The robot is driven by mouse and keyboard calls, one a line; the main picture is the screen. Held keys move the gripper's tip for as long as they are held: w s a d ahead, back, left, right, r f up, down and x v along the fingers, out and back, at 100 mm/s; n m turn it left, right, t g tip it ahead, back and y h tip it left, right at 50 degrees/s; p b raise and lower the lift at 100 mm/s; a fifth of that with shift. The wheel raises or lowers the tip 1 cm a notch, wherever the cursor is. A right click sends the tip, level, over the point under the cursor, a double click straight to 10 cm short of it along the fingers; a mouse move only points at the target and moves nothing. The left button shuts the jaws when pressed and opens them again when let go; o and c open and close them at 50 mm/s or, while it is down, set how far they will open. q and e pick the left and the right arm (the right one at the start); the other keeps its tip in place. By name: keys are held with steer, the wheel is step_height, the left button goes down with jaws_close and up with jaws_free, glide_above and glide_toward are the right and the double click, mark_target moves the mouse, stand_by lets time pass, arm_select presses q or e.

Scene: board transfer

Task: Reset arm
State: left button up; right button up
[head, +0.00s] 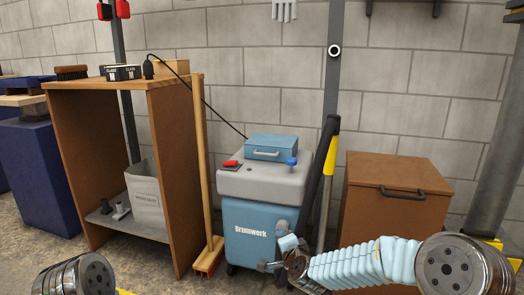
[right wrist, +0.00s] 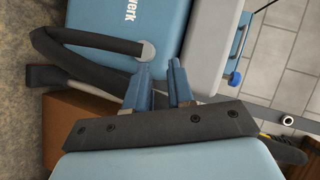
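My right arm reaches in from the lower right in the head view, in a pale blue sleeve. Its gripper (head: 287,246) is in front of the lower right part of the blue and grey machine (head: 247,215). In the right wrist view the two blue fingers of the right gripper (right wrist: 160,72) stand apart with nothing between them. The machine's blue body (right wrist: 150,18) and a dark hose (right wrist: 85,50) show beyond them; I cannot tell the exact gap. My left gripper is outside the head view; only a metal arm joint shows at the lower left.
A brown open cabinet (head: 178,165) stands left, with a broom (head: 203,160) against it. A brown lidded box (head: 385,205) stands right of the machine. Dark and yellow tool handles (head: 330,155) stand between them. A block wall (head: 250,50) closes the back.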

steer(key=s+d+f+n+g, duration=0.2)
steer(key=s+f+n+g, duration=0.25)
steer(key=s+f, duration=0.85)
steer(key=s+d+f+n+g, duration=0.3)
steer(key=s+f+g, duration=0.2)
steer(key=s+f, duration=0.75)
steer(key=s+d+f+n+g, duration=0.1)
steer(key=s+f+n+g, duration=0.25)
steer(key=s+f, duration=0.55)
step_height(320, 180, up, 19)
steer(key=s+y+p, duration=0.1)
steer(key=s+p, duration=0.1)
steer(key=p, duration=1.4)
steer(key=shift+a+m+p, duration=0.25)
steer(key=shift+m+p, duration=0.05)
steer(key=shift+p, duration=0.05)
steer(key=shift+s, duration=0.1)
